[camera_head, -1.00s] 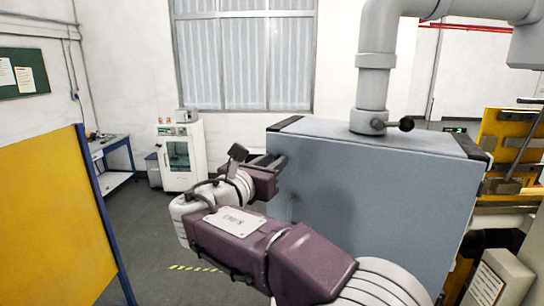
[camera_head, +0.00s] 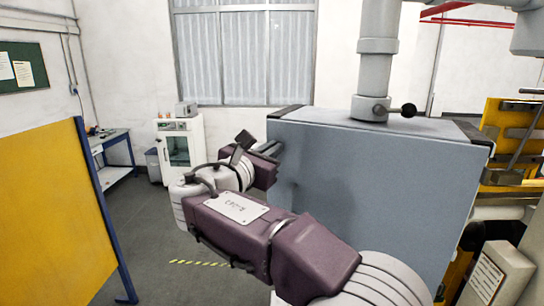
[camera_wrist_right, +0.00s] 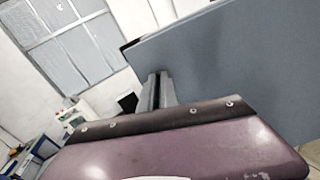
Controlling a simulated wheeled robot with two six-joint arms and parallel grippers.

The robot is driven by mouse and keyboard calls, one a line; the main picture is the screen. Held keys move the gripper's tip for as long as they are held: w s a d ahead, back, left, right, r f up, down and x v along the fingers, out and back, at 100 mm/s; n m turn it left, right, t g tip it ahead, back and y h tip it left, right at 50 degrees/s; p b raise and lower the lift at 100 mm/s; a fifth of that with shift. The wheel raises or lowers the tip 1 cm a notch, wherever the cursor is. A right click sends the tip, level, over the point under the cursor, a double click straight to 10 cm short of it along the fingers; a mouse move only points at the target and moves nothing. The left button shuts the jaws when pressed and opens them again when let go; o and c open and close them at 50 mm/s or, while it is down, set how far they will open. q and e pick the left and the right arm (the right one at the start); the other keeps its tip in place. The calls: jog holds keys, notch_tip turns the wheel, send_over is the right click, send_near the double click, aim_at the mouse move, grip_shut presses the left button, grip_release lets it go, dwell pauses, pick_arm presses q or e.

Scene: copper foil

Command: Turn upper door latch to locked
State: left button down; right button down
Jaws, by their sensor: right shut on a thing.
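The blue-grey cabinet (camera_head: 390,190) stands right of centre with a broad flat face towards me. My right arm comes in from the lower right, and my right gripper (camera_head: 268,149) is at the cabinet's upper left edge. In the right wrist view its two grey fingers (camera_wrist_right: 157,92) lie close together beside the cabinet panel (camera_wrist_right: 230,70). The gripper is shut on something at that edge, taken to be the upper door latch. The latch itself is hidden, so its angle cannot be told. My left gripper is not in view.
A grey pipe with a black-knobbed valve (camera_head: 408,110) rises from the cabinet top. A yellow panel with a blue post (camera_head: 103,210) stands at left. A white cabinet (camera_head: 181,150) and blue table (camera_head: 112,150) are at the back. Floor between is clear.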

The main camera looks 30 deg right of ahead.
jog(key=shift+f+m+b, duration=0.1)
jog(key=shift+m+b, duration=5.25)
jog(key=shift+m, duration=2.75)
jog(key=c, duration=1.6)
grip_release()
jog(key=shift+d, duration=0.1)
jog(key=b+v, duration=0.1)
jog(key=v, duration=0.8)
jog(key=shift+s+b, duration=0.15)
jog(key=shift+b, duration=0.2)
